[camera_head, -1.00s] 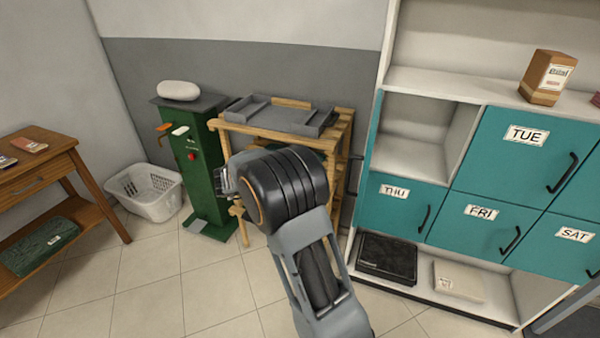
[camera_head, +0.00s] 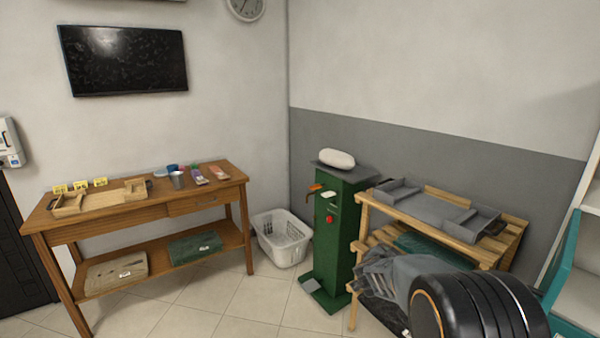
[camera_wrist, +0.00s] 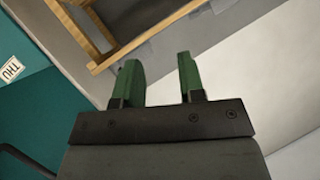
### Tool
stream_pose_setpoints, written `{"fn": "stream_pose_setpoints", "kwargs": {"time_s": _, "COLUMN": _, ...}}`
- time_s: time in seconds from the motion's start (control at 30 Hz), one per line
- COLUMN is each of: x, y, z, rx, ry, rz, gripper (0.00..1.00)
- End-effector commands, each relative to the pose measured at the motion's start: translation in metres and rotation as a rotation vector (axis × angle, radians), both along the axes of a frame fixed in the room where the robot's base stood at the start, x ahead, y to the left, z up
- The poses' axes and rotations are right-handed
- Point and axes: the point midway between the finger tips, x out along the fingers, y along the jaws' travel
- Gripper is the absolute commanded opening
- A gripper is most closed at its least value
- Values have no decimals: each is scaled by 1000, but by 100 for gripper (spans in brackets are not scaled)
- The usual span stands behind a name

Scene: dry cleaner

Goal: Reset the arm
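My gripper (camera_wrist: 158,70) shows in the wrist view with its two green fingers apart and nothing between them. It is open and empty. In the head view, the black rounded joint of my arm fills the bottom right, and my gripper itself cannot be made out there. In the wrist view, a wooden frame (camera_wrist: 95,35) lies beyond the fingers at the top left. A teal door (camera_wrist: 40,115) with a THU label is at the left.
In the head view, a wooden rack (camera_head: 482,255) with a grey tray (camera_head: 430,208) on top stands close to my arm. A green pedestal (camera_head: 335,245) stands beside it. A white basket (camera_head: 282,240) and a wooden table (camera_head: 150,212) are farther left. Floor tiles (camera_head: 215,305) in front are clear.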

Motion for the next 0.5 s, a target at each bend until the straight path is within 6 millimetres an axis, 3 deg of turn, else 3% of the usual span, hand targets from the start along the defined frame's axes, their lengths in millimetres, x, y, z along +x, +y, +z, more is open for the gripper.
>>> {"fn": "stream_pose_setpoints", "kwargs": {"time_s": 0.07, "x": -6, "y": 36, "z": 0, "rx": 79, "ry": 58, "rz": 211, "gripper": 36}}
{"fn": "stream_pose_setpoints", "kwargs": {"time_s": 0.17, "x": -33, "y": 79, "z": -6, "rx": 161, "ry": 189, "rz": 457, "gripper": 36}}
{"fn": "stream_pose_setpoints", "kwargs": {"time_s": 0.3, "x": -104, "y": 121, "z": -15, "rx": 225, "ry": 462, "rz": 727, "gripper": 36}}
{"fn": "stream_pose_setpoints", "kwargs": {"time_s": 0.4, "x": -170, "y": 129, "z": -20, "rx": 222, "ry": 692, "rz": 845, "gripper": 36}}
{"fn": "stream_pose_setpoints", "kwargs": {"time_s": 0.5, "x": -234, "y": 120, "z": -18, "rx": 173, "ry": 907, "rz": 896, "gripper": 36}}
